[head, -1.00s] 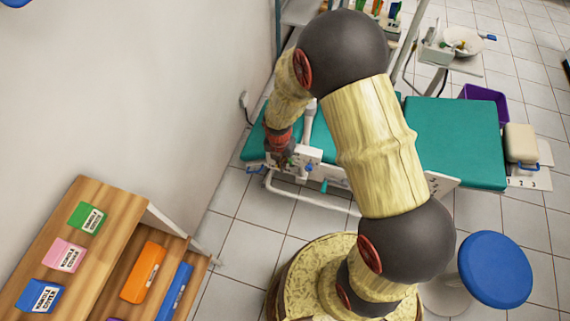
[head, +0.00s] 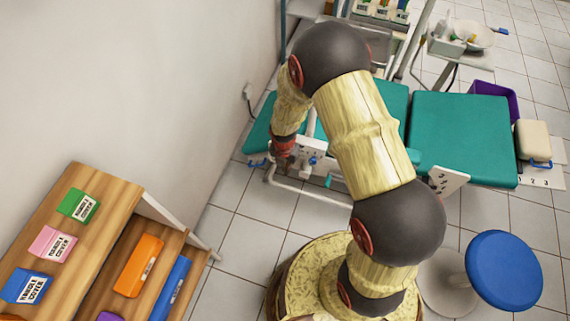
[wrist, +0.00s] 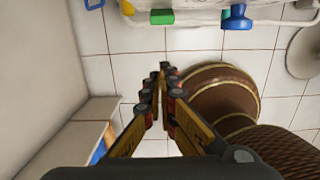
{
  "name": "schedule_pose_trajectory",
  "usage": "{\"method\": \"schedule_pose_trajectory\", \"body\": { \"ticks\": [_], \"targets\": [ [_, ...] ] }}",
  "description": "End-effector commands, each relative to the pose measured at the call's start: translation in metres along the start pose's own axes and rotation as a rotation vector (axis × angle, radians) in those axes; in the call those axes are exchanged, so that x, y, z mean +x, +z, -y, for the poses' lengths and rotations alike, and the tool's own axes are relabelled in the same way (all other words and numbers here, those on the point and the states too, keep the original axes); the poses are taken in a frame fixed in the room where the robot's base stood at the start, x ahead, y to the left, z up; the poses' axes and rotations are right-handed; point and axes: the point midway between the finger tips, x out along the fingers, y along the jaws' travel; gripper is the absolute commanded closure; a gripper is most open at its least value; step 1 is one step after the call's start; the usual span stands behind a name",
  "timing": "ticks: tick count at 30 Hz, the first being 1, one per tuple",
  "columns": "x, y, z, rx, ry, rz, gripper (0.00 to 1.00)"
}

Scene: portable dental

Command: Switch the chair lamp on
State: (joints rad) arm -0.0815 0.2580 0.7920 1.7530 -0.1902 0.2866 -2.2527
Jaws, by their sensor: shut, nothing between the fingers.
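The teal dental chair (head: 462,137) stands across the middle of the head view. A white control panel (head: 322,168) with small knobs is on its near side, partly hidden by my arm. A blue knob (head: 313,160) shows on it. In the wrist view a blue knob (wrist: 236,18) and a green part (wrist: 162,17) sit at the top edge. My gripper (wrist: 164,70) is shut and empty, with open floor beyond its fingertips, apart from these parts. In the head view my gripper (head: 283,162) is just left of the panel. I cannot tell which control is the lamp switch.
A wooden shelf unit (head: 120,205) with coloured boxes stands at the left by the wall. A blue stool (head: 503,270) is at the lower right. A white tubular rail (head: 310,195) runs below the panel. Tiled floor lies clear between shelf and chair.

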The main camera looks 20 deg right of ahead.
Motion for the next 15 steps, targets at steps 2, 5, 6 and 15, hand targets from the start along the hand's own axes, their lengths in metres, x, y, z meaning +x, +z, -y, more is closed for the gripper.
{"method": "schedule_pose_trajectory", "body": {
  "ticks": [2,5,6,15],
  "targets": [
    [-0.007,0.017,-0.002,0.006,0.006,0.008,1.00],
    [-0.012,0.028,-0.002,0.005,0.005,0.007,1.00],
    [-0.013,0.031,-0.002,0.004,0.004,0.006,1.00],
    [-0.018,0.038,-0.001,0.003,0.004,0.004,1.00]
  ]
}}
